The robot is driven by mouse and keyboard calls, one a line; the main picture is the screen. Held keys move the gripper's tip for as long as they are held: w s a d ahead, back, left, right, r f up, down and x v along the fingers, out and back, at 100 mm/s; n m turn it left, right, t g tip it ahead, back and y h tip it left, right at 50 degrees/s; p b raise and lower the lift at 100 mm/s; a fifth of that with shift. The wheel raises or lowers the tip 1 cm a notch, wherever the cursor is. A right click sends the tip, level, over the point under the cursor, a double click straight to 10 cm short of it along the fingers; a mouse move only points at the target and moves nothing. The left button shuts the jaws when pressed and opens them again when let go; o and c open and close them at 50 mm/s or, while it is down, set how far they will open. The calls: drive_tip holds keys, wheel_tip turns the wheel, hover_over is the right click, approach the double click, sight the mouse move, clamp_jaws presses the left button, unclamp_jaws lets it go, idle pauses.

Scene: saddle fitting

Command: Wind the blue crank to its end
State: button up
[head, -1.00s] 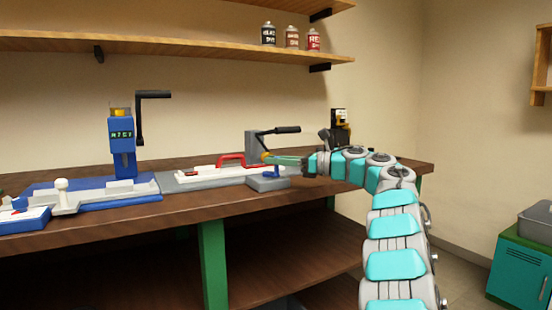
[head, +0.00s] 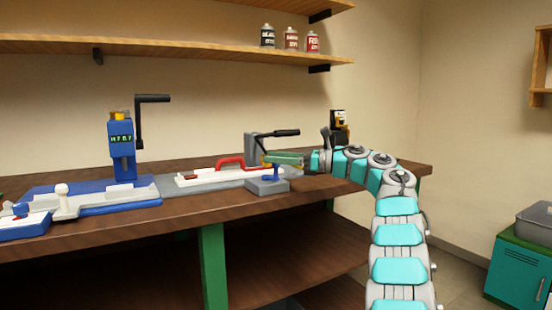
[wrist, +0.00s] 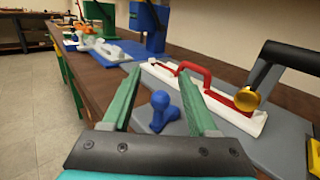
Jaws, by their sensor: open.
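The blue crank (wrist: 159,110) is a small rounded blue knob on the grey base plate (wrist: 150,138) in the wrist view. In the head view it shows as a small blue piece (head: 270,173) on a grey block (head: 267,187) at the bench's front edge. My gripper (wrist: 160,71) is open, its two green fingers apart, with the knob between them in the picture. I cannot tell whether a finger touches it. In the head view my gripper (head: 268,159) reaches in from the right, just above the crank.
A white bar with a red handle (head: 231,162) lies behind and left of the crank. A black lever (head: 281,133) stands close above my gripper. A blue machine with a black crank handle (head: 139,120) stands farther left. A black-and-yellow device (head: 338,122) stands behind my arm.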

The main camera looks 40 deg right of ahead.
drive_tip(key=v, duration=0.7)
drive_tip(key=shift+s+d, duration=0.25)
drive_tip(key=shift+s, duration=0.1)
